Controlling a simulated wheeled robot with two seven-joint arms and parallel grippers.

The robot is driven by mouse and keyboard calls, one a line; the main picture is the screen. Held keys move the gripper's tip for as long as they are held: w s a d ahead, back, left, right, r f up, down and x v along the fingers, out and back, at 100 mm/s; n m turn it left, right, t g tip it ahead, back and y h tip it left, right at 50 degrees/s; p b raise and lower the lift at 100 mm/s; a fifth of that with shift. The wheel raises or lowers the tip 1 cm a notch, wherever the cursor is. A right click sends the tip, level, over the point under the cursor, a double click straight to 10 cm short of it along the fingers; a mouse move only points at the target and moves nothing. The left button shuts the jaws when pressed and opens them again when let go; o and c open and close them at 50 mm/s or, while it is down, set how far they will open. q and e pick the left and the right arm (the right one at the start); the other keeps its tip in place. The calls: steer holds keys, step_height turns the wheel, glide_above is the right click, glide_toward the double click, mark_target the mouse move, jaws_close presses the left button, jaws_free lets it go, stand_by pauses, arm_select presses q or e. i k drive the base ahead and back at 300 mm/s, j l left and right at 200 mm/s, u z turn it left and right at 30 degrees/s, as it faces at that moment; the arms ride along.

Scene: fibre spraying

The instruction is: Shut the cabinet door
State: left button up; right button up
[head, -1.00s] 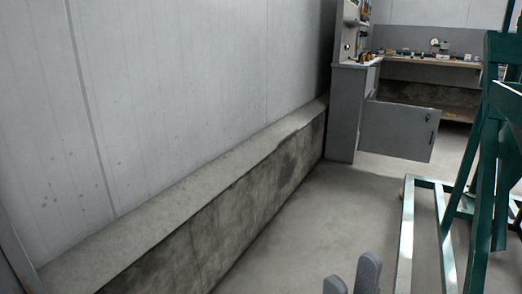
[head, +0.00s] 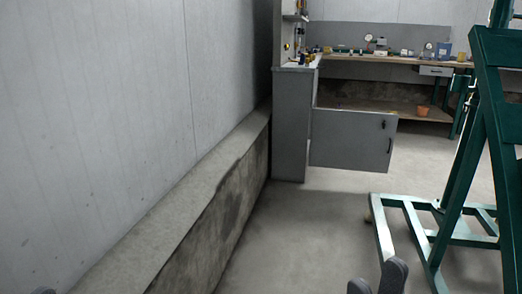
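The grey cabinet (head: 292,135) stands against the left wall in the head view. Its grey door (head: 345,140) stands open and sticks out to the right, with a dark handle (head: 389,146) near its right edge. My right gripper (head: 377,278) shows at the bottom edge as two grey fingers with a gap between them. It is open and empty, well short of the door.
A green metal frame (head: 486,120) stands on the right, its base (head: 410,222) reaching over the floor. A low concrete ledge (head: 190,195) runs along the left wall. A workbench (head: 400,62) with small items is behind the door. Clear floor (head: 300,225) lies between ledge and frame.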

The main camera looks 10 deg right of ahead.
mark_target(340, 139)
steer(key=i+z, duration=0.3)
steer(key=i, duration=0.45)
steer(key=i+j+z, duration=0.1)
steer(key=i+z, duration=0.2)
steer(key=i, duration=0.45)
steer(key=i+z, duration=0.15)
steer(key=i, duration=0.35)
steer(key=i+j+z, duration=0.15)
steer(key=i, duration=0.4)
steer(key=i+j+z, duration=0.15)
steer(key=i, duration=0.35)
steer(key=i+j+z, duration=0.15)
steer(key=i, duration=0.35)
